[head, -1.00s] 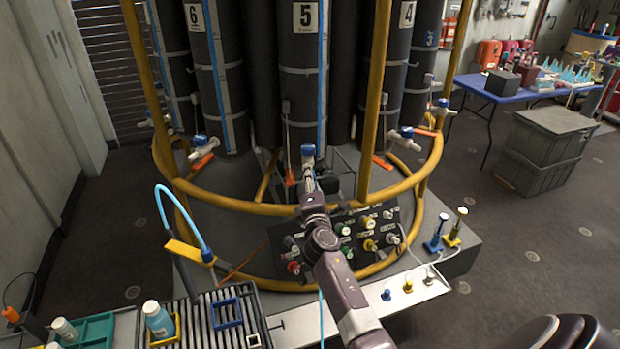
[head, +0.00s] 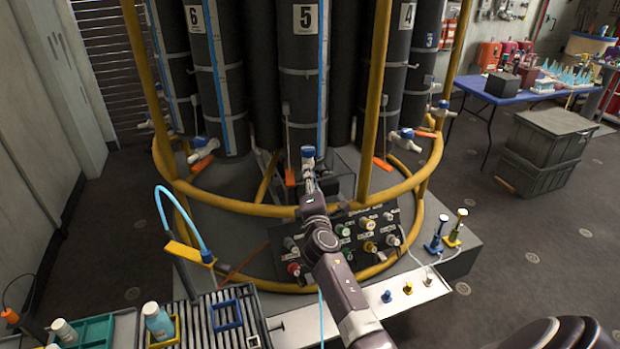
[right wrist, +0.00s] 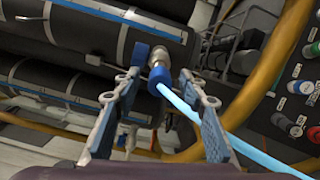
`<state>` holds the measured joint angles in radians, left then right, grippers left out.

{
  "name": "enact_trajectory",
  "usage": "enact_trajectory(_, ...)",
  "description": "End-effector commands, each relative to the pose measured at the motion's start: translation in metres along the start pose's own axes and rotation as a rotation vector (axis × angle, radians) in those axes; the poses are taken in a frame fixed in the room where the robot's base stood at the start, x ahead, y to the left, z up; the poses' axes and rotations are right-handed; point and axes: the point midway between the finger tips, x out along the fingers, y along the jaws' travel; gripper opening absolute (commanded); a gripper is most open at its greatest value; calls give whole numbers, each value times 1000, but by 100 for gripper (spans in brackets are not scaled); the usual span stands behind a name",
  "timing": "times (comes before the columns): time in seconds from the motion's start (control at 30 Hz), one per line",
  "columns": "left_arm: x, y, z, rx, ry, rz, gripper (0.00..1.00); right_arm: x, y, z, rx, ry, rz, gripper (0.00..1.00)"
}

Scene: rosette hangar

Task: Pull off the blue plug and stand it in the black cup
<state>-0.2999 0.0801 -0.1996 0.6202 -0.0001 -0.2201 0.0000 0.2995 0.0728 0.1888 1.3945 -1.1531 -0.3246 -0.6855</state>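The blue plug (right wrist: 160,77) sits on the metal outlet of a valve at the black cylinder marked 5, and a light blue hose runs from it to the lower right. A blue valve handle (right wrist: 140,52) is just above it; the handle also shows in the head view (head: 307,152). My right gripper (right wrist: 160,88) is open, with one finger on each side of the plug in the picture. I cannot tell whether either finger touches it. In the head view my right gripper (head: 310,181) is just below the handle. I cannot make out the black cup. My left gripper is out of view.
A yellow ring rail (head: 258,208) and uprights surround the cylinders. A panel with knobs (head: 376,240) lies below the arm. Small blue (head: 386,296) and yellow (head: 407,288) pieces stand on a pale shelf. A slatted tray (head: 262,318) and a bottle (head: 158,322) are at lower left.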

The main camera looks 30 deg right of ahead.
Motion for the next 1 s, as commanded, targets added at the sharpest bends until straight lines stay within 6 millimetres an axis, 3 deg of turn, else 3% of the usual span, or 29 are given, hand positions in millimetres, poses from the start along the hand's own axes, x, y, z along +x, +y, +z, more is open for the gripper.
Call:
enact_trajectory(0.23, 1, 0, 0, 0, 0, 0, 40, 0, 0, 0, 0, 0, 0, 38)
enact_trajectory(0.6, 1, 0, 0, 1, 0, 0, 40, 0, 0, 0, 0, 0, 0, 0)
enact_trajectory(1.0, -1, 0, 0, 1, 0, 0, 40, -5, 0, 0, -1, 0, 0, 0)
